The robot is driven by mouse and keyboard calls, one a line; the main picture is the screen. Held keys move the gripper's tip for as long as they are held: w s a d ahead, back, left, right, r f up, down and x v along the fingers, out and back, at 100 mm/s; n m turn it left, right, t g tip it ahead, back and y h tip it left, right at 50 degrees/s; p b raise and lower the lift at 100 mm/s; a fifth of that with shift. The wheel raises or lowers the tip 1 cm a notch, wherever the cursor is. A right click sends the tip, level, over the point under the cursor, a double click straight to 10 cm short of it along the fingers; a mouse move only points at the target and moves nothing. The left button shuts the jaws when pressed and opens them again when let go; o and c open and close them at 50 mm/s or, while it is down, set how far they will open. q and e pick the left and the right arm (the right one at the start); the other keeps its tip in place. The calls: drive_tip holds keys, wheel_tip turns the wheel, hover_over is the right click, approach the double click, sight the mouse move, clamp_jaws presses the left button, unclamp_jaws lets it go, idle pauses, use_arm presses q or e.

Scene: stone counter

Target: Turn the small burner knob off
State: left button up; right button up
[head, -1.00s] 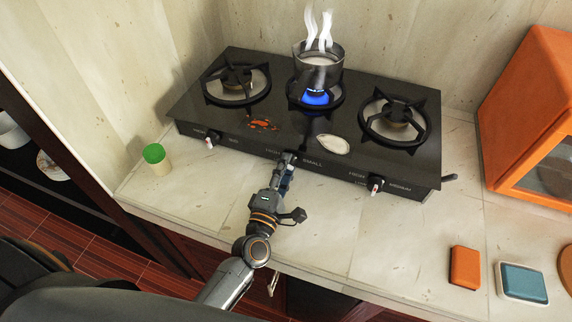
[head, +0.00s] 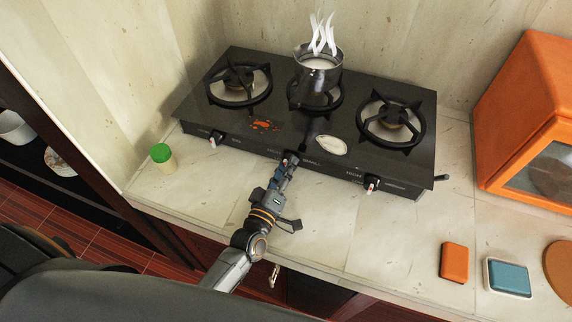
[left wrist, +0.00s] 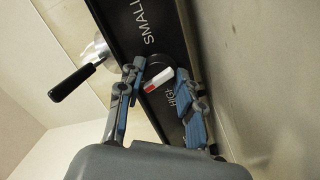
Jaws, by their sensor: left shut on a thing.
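The black stove (head: 265,108) has three burners, and a steaming metal pot (head: 319,76) stands on the middle one. No flame shows under the pot. My left gripper (head: 289,161) is at the middle of the stove's front panel, over the small burner knob, which it mostly hides in the head view. In the left wrist view, the white knob with a red mark (left wrist: 158,80) sits between the two fingers of my left gripper (left wrist: 156,88), beside the SMALL and HIGH lettering. The gripper is shut on the knob. My right gripper is not in view.
Two other knobs sit at the left (head: 215,138) and right (head: 371,183) of the panel. A green-capped jar (head: 161,154) stands left. An orange oven (head: 530,110), an orange block (head: 454,262) and a blue block (head: 508,278) are right. The counter before the stove is mostly clear.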

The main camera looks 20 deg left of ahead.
use_arm(q)
drive_tip(key=shift+m, duration=0.6)
drive_tip(key=shift+f, duration=0.1)
drive_tip(key=o, duration=1.2)
drive_tip(key=s, duration=0.8)
drive_tip(key=s+a, duration=0.1)
drive_tip(key=s, duration=0.3)
drive_tip(key=shift+f, duration=0.15)
